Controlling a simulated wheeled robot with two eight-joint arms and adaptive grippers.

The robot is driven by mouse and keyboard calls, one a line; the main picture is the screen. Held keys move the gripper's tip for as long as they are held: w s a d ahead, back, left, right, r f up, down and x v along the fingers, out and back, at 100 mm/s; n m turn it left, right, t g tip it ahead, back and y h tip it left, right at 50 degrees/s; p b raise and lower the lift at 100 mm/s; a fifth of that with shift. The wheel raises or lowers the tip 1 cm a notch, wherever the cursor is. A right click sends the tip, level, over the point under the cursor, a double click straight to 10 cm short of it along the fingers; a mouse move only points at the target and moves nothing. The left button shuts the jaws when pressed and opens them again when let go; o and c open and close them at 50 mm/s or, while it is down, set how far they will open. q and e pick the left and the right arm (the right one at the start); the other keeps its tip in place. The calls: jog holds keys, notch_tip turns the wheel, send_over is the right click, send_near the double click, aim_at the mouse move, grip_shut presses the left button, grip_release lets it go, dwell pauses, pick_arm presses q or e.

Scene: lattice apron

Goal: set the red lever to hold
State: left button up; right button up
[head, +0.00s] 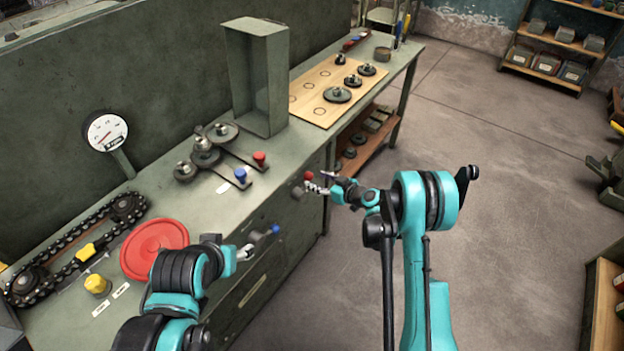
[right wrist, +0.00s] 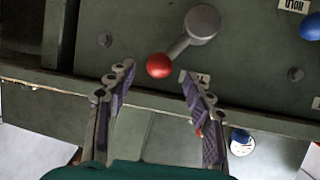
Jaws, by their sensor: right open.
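The red lever shows in the head view as a red knob (head: 309,176) on the bench's front face. In the right wrist view its red ball (right wrist: 160,66) sits on a grey arm running up and right to a round hub (right wrist: 202,22). My right gripper (head: 325,183) is open; its fingertips (right wrist: 155,76) lie on either side of the ball, with gaps visible. A label reading HOLD (right wrist: 293,5), upside down, is at the top right of that view. Another label (right wrist: 191,77) is partly hidden by a finger. My left gripper (head: 246,252) is near a blue-knobbed lever (head: 275,229); its jaws are unclear.
The green bench (head: 205,215) carries a red disc (head: 153,247), a chain drive (head: 75,250), a gauge (head: 106,131) and an upright metal box (head: 257,75). Small red (head: 260,156) and blue (head: 240,174) knobs stand on top.

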aim_at(312, 178)
jog(key=b+x, duration=0.1)
jog(key=x, duration=0.3)
jog(key=shift+f, duration=0.1)
grip_shut()
